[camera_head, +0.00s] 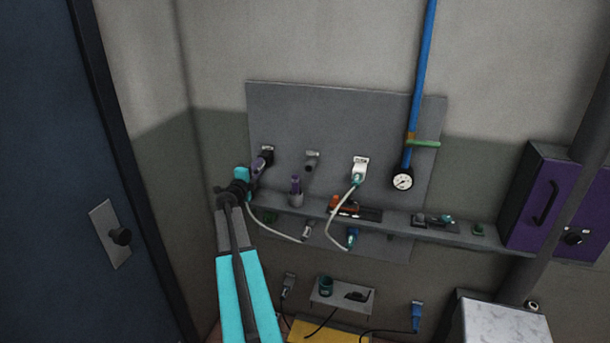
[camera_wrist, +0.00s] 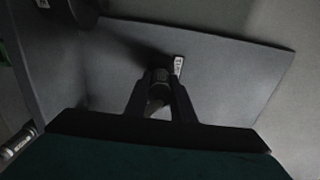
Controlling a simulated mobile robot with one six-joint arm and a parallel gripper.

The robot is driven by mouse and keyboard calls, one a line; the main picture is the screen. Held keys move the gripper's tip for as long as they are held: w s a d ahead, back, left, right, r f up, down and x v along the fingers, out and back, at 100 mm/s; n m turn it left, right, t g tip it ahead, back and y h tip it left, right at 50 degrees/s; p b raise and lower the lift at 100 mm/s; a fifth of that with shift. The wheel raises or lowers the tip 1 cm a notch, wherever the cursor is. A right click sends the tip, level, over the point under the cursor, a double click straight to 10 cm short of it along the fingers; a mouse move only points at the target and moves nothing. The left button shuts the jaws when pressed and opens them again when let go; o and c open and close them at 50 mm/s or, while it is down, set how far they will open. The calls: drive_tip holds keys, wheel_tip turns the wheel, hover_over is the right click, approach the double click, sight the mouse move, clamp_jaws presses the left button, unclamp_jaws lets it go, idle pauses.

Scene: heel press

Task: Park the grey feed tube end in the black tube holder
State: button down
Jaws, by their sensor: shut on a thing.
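My gripper (camera_head: 258,167) is at the left side of the grey wall panel, shut on a dark cylindrical end (camera_wrist: 158,78). I take it for the feed tube end, but its colour is too dark to confirm. It points at a dark fitting with a white label (camera_head: 268,148), perhaps the black tube holder; the label also shows in the wrist view (camera_wrist: 178,65). My fingers hide whether the end is seated or just in front. A pale grey tube (camera_head: 272,229) hangs below my gripper and runs to a grey end piece (camera_head: 308,229) under the shelf.
A grey fitting (camera_head: 312,158) and a white fitting (camera_head: 360,165) with a second pale tube (camera_head: 338,208) are to the right. A blue pipe (camera_head: 420,80) with a gauge (camera_head: 402,181) stands further right.

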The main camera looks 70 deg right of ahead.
drive_tip(key=shift+d, duration=0.25)
drive_tip(key=c, duration=1.4)
unclamp_jaws()
drive_tip(key=shift+c, duration=0.2)
drive_tip(key=shift+a, duration=0.1)
drive_tip(key=a+b, duration=0.4)
drive_tip(key=a, duration=0.9)
drive_tip(key=shift+s+a+b, duration=0.3)
drive_tip(key=shift+s+b, duration=0.05)
drive_tip(key=shift+b, duration=0.05)
drive_tip(key=shift+s, duration=0.15)
